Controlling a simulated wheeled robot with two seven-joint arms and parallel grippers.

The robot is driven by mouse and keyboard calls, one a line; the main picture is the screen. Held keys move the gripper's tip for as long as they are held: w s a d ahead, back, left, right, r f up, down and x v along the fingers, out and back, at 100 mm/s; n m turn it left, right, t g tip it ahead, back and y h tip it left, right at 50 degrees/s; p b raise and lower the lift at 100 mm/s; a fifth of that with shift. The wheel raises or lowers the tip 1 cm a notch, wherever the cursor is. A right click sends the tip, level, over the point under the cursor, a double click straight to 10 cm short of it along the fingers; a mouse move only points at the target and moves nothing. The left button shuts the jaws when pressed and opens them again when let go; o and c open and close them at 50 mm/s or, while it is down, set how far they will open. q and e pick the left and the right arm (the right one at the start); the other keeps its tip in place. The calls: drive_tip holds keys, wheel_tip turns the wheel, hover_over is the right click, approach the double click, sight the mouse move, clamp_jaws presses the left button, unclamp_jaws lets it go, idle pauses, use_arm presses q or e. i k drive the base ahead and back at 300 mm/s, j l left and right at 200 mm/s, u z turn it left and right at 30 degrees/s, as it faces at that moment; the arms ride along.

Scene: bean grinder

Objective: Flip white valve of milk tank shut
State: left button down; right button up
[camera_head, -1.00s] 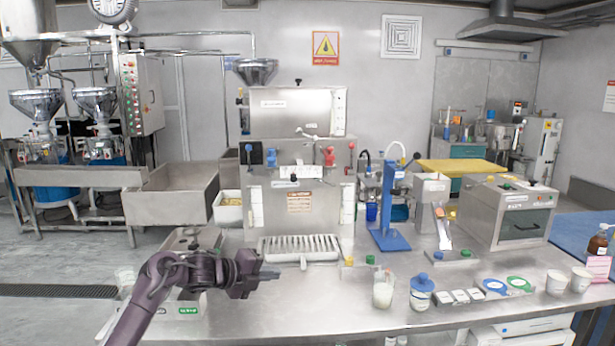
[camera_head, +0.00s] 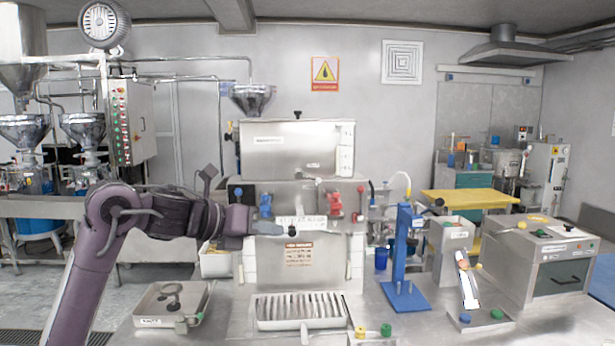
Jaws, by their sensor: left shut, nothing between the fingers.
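The steel tank machine (camera_head: 330,264) stands in the middle of the counter. A blue valve (camera_head: 266,205) and a red valve (camera_head: 335,203) are on its front. Between them is a whitish fitting (camera_head: 312,223), which may be the white valve; its handle position is too small to tell. My left gripper (camera_head: 277,229) is shut and empty, just left of this fitting and below the blue valve. Whether its tips touch the machine I cannot tell. My right gripper is not in view.
A slatted drip tray (camera_head: 300,322) lies in front of the machine. A steel tray (camera_head: 150,307) is at the front left. A blue press stand (camera_head: 405,250) and a steel oven-like box (camera_head: 545,262) stand to the right.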

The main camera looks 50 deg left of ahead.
sight(311, 178)
drive_tip(key=i+j, duration=0.2)
drive_tip(key=j, duration=0.15)
drive_tip(key=i+j, duration=0.2)
drive_tip(key=j, duration=0.15)
drive_tip(key=i+j, duration=0.35)
drive_tip(key=j, duration=0.3)
